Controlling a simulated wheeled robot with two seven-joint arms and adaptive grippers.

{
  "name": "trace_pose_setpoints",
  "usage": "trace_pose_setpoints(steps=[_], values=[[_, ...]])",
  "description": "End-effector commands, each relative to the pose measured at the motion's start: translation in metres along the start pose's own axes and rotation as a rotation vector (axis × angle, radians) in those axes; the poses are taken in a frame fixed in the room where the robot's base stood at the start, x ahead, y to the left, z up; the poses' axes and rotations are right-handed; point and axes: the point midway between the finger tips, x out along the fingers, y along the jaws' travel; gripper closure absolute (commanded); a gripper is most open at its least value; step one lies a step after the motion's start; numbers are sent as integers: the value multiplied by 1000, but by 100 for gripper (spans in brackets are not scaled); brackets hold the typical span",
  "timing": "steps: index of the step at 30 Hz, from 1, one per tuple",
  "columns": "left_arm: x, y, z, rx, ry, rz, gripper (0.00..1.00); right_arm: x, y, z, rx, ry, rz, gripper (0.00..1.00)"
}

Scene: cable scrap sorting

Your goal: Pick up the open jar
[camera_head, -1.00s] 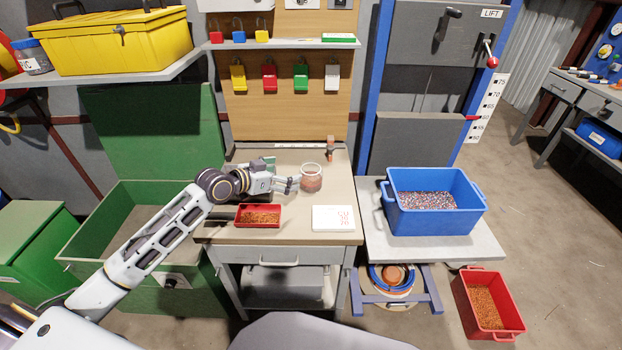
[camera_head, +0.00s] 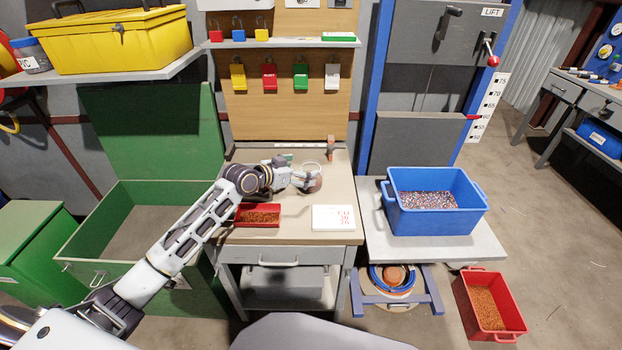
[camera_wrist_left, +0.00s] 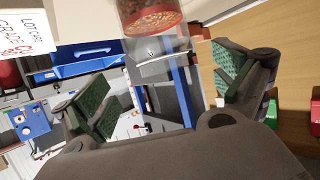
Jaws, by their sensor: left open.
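The open jar (camera_head: 316,181) is clear with reddish-brown bits in it and stands on the workbench, partly hidden behind my left gripper (camera_head: 306,182). In the left wrist view the jar (camera_wrist_left: 153,14) is cut off by the top edge. My left gripper (camera_wrist_left: 165,95) is open, with its two green-padded fingers wide apart and nothing between the pads. The jar lies between the two fingers' sides of that picture, close to the gripper; I cannot tell whether they touch. My right gripper is not in view.
On the workbench (camera_head: 285,238), a red tray of copper bits (camera_head: 257,216) sits below my left wrist and a white card (camera_head: 333,218) lies in front of the jar. A small brownish upright object (camera_head: 331,146) stands behind. A blue crate (camera_head: 434,214) is at the right.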

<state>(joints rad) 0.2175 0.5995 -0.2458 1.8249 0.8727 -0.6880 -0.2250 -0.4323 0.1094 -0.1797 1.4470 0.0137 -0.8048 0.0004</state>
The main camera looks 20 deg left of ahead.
Motion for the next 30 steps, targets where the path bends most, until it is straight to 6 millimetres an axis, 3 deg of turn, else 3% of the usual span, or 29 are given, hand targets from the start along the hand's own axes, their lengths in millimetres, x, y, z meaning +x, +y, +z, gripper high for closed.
trace_pose_setpoints(steps=[17, 30], values=[[7, 0, -2, -1, 2, 0, 3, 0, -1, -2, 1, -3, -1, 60], [42, -4, -6, -2, 2, 0, 3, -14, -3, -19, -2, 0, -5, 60]])
